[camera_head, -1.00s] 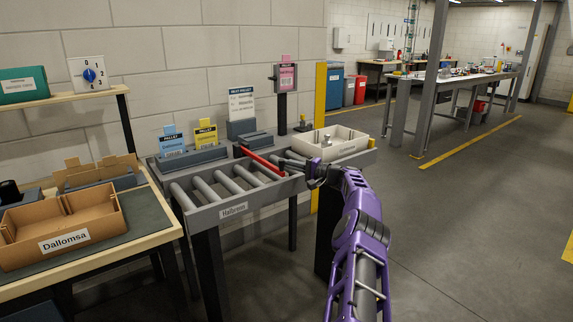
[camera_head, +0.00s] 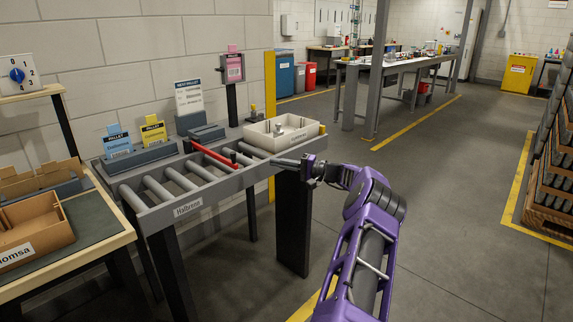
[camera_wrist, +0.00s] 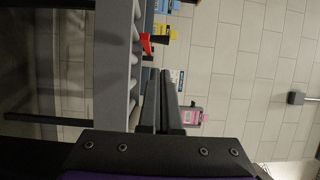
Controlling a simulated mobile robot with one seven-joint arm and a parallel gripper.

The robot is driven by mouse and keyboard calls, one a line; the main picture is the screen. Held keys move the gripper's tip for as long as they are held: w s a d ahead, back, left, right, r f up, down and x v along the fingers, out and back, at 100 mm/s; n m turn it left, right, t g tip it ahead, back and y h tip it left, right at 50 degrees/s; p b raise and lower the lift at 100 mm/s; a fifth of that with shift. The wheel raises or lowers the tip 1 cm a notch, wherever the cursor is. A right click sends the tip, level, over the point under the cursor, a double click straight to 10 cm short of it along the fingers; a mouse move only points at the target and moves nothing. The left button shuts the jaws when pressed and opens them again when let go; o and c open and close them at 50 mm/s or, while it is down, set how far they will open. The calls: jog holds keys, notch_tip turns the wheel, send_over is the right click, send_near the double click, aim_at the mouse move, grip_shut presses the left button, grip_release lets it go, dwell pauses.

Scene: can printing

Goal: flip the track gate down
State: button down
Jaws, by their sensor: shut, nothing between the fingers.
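The track gate is a red bar (camera_head: 208,153) lying low and slanting across the roller track (camera_head: 165,190), with a dark end at its near side. I cannot tell exactly how far its hinge is turned. In the wrist view a red part of the gate (camera_wrist: 146,44) shows ahead of the fingers, beside the rollers. My gripper (camera_head: 276,161) is shut and empty at the track's near edge, right of the gate and apart from it. Its two dark fingers (camera_wrist: 159,74) lie close together in the wrist view.
A cream tray (camera_head: 262,142) with small items sits at the track's right end. Blue (camera_head: 117,141) and yellow (camera_head: 153,132) pallet cards stand behind the rollers. A cardboard box (camera_head: 35,228) sits on the left bench. The floor at right is clear up to the racks.

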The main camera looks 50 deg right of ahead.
jog(key=shift+v, duration=1.4)
